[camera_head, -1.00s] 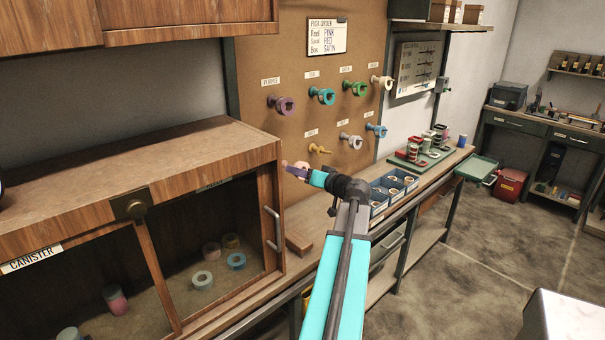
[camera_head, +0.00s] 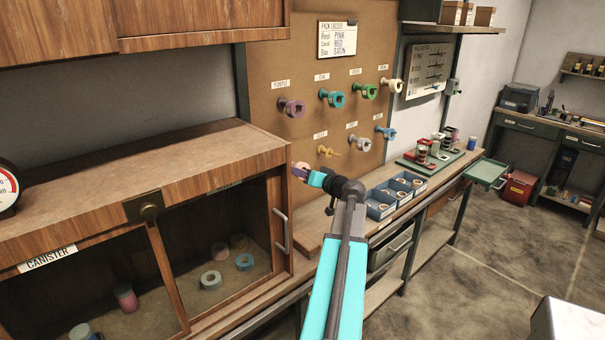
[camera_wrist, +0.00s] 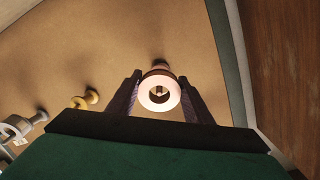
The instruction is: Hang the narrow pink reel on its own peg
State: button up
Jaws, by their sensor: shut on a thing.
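A narrow pale pink reel (camera_wrist: 145,102) is held between the two dark fingers of my gripper (camera_wrist: 160,76) in the wrist view, its round hole facing the camera. A darker stub shows just behind its upper edge, and something shows inside the hole. I cannot tell whether the reel is around a peg. The pink peg is not clearly visible there.
A bare yellow peg (camera_head: 328,151) is right of my gripper. Purple (camera_head: 291,107), teal (camera_head: 332,98), green (camera_head: 366,91) and cream (camera_head: 393,86) reels hang above. The wooden cabinet (camera_head: 150,165) stands close on the left; blue bins (camera_head: 383,208) sit on the bench at right.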

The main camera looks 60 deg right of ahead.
jog(key=shift+p+x, duration=0.4)
jog(key=shift+x, duration=0.6)
jog(key=shift+w+f+b, duration=0.15)
jog(key=shift+f+b, duration=0.15)
jog(key=shift+b, duration=0.1)
jog(key=shift+w+d+f+b, duration=0.1)
jog(key=shift+w+b, duration=0.25)
jog(key=shift+b, duration=0.05)
jog(key=shift+w, duration=0.1)
jog(key=o, duration=1.1)
jog(key=b+v, duration=0.3)
jog(key=v, duration=1)
jog(key=shift+s, duration=0.4)
